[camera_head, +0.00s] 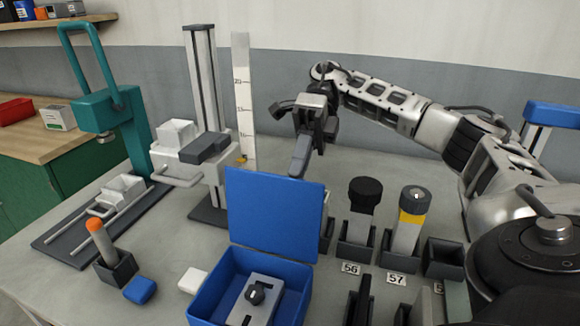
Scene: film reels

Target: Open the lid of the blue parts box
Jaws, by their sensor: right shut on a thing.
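The blue parts box (205,301) stands at the front middle of the table. Its blue lid (272,212) is raised and stands nearly upright at the back of the box, so the inside shows. A grey part with a black knob (257,293) lies in the box. My right gripper (299,168) reaches down from above and behind to the lid's top edge, right of its middle, and is shut on the lid. The fingertips are partly hidden at the lid. My left gripper is not in view.
Black holders with a black-capped cylinder (364,195) and a yellow-banded one (412,215) stand right of the box. An orange-tipped stick (98,235), a blue block (140,289) and a white block (192,280) are left. A teal press (115,110) and a column stand (203,110) rise behind.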

